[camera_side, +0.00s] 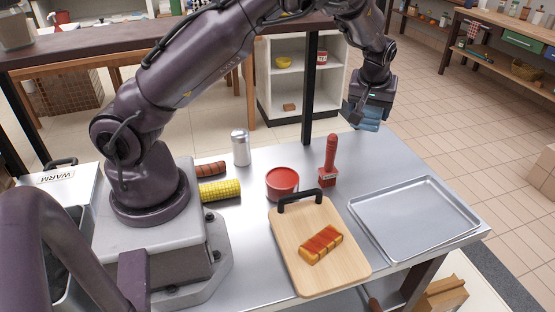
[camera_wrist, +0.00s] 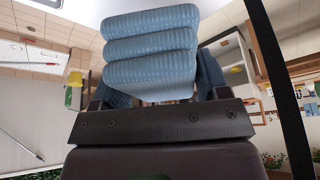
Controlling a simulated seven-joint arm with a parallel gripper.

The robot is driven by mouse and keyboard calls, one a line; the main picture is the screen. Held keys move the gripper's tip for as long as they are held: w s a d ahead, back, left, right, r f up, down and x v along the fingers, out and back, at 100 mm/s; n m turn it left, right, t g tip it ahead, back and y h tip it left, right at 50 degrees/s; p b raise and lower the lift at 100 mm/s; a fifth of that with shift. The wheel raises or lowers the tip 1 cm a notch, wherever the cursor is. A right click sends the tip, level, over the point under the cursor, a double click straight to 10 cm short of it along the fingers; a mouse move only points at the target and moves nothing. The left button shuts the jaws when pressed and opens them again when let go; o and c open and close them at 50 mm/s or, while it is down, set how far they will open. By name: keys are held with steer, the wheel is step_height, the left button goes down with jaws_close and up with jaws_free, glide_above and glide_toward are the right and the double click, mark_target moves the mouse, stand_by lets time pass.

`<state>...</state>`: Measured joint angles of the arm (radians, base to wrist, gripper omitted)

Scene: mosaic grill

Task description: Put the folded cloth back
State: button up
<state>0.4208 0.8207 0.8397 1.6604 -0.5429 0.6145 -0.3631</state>
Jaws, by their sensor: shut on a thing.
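The folded cloth is blue and ribbed, in several stacked layers. In the wrist view the cloth (camera_wrist: 150,45) fills the space between the fingers and sticks out past them. In the side view the cloth (camera_side: 362,116) hangs under my gripper (camera_side: 368,108), in the air above the table's back right edge. My gripper is shut on the cloth. The fingers (camera_wrist: 155,90) are partly hidden by the cloth and the gripper body in the wrist view.
A wooden board (camera_side: 290,235) holds a glazed block (camera_side: 321,244). An empty tray (camera_side: 415,215) lies at the right.

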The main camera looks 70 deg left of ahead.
steer(key=shift+s+a+r+n+g+y, duration=0.2)
steer(key=shift+s+a+r+n, duration=0.15)
steer(key=shift+s+a+n, duration=0.25)
steer(key=shift+s+a+r+n+g+y, duration=0.1)
steer(key=shift+s+a+r+n+g, duration=0.1)
steer(key=shift+s+a+r+n, duration=0.25)
steer(key=s+a+f+n, duration=0.1)
steer(key=s+a+n, duration=0.1)
steer(key=s, duration=0.1)
steer(key=n+g, duration=0.2)
steer(key=n, duration=0.2)
glide_above(276, 157)
steer(key=d, duration=0.1)
steer(key=shift+m, duration=0.25)
step_height(276, 157, down, 13)
steer(key=shift+d+r, duration=0.1)
steer(key=shift+d, duration=0.05)
steer(key=shift+f, duration=2.1)
steer(key=o, duration=0.9)
steer(key=shift+f, duration=0.15)
